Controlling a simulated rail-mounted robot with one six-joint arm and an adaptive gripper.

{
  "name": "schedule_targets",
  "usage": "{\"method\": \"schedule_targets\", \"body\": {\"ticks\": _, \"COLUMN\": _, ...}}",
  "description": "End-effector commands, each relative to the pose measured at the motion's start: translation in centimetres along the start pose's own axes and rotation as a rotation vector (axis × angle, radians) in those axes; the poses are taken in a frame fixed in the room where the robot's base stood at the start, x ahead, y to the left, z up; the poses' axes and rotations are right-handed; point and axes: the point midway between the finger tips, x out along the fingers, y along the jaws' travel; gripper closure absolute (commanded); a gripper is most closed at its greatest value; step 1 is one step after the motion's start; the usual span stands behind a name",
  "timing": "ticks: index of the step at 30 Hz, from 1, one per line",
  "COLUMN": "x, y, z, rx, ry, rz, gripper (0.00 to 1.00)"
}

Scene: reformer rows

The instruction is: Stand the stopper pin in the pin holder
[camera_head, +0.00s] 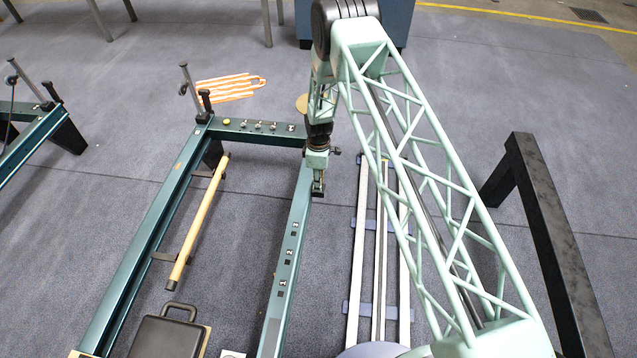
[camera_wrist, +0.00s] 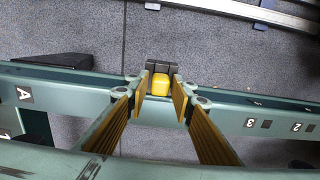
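My gripper (camera_head: 318,188) hangs low over the right long green rail (camera_head: 297,225) of the reformer frame. In the wrist view its two fingers with yellow-brown pads (camera_wrist: 160,98) stand apart, one on each side of a yellow, rounded block (camera_wrist: 160,85). A narrow dark gap shows on each side of the block, so the pads do not appear to press on it. The block sits against a black bracket-like piece (camera_wrist: 162,68) at the rail. I cannot tell surely whether the yellow block is the stopper pin and the black piece the pin holder.
The rail carries number labels (camera_head: 289,252) and small dark squares. A wooden bar (camera_head: 200,222) and a black padded box (camera_head: 167,337) lie inside the frame. Pale rails (camera_head: 379,255) run right of it. A black beam (camera_head: 560,250) stands farther right.

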Motion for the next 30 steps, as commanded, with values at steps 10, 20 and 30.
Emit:
{"method": "schedule_targets", "body": {"ticks": 10, "x": 0.0, "y": 0.0, "z": 0.0, "rx": 0.0, "ry": 0.0, "rz": 0.0, "gripper": 0.69}}
{"method": "schedule_targets", "body": {"ticks": 20, "x": -0.8, "y": 0.0, "z": 0.0, "rx": 0.0, "ry": 0.0, "rz": 0.0, "gripper": 0.69}}
{"method": "schedule_targets", "body": {"ticks": 30, "x": -3.9, "y": 0.1, "z": 0.0, "rx": 0.0, "ry": 0.001, "rz": 0.002, "gripper": 0.69}}
